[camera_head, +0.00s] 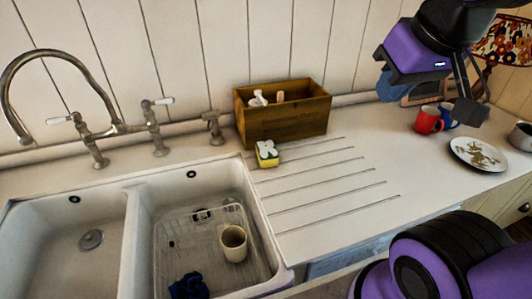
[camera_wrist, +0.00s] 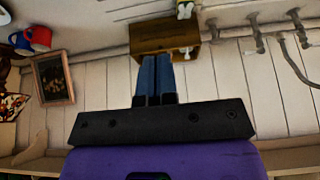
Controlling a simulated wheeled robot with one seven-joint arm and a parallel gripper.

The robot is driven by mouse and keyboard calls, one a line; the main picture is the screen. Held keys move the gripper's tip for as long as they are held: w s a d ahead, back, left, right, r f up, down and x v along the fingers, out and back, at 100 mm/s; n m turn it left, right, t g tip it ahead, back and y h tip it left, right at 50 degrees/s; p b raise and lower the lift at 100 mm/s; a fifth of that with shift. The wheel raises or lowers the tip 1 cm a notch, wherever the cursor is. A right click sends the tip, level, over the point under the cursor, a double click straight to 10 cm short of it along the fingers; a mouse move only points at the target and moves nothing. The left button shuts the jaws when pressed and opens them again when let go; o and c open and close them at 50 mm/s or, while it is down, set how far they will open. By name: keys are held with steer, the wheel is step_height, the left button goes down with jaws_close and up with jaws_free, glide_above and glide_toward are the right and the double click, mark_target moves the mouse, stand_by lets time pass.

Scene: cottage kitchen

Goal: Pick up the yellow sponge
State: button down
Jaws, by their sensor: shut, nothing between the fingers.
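The yellow sponge (camera_head: 267,161) sits on the white drainboard beside the sink, just in front of the wooden box, with a white shape on its top. It also shows at the top edge of the wrist view (camera_wrist: 185,12), partly cut off. My gripper (camera_head: 390,88) is raised above the counter at the upper right, well to the right of the sponge and apart from it. In the wrist view its blue fingers (camera_wrist: 155,62) are together with nothing between them.
The wooden box (camera_head: 285,118) stands against the wall behind the sponge. The double sink (camera_head: 130,235) with a cream cup (camera_head: 234,243) is at left. A red mug (camera_head: 428,120), a blue mug (camera_head: 447,115) and a plate (camera_head: 478,153) are at right.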

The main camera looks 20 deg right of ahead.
steer(key=c, duration=1.8)
jaws_free()
steer(key=o, duration=0.4)
steer(key=shift+c, duration=0.2)
steer(key=o, duration=1.4)
steer(key=shift+y, duration=0.3)
steer(key=w, duration=0.2)
steer(key=w+f, duration=0.1)
steer(key=w, duration=0.1)
steer(key=w+a, duration=0.1)
steer(key=w, duration=0.2)
steer(key=shift+f, duration=0.4)
steer(key=shift+c, duration=0.2)
steer(key=m+h, duration=0.1)
glide_above(267, 150)
steer(key=s, duration=0.4)
step_height(267, 150, down, 25)
steer(key=shift+g, duration=0.4)
steer(key=shift+a+x, duration=0.2)
steer(key=shift+x, duration=1.35)
steer(key=shift+a+x, duration=0.15)
steer(key=shift+x, duration=1.4)
steer(key=shift+d+x, duration=0.2)
steer(key=shift+x, duration=2.45)
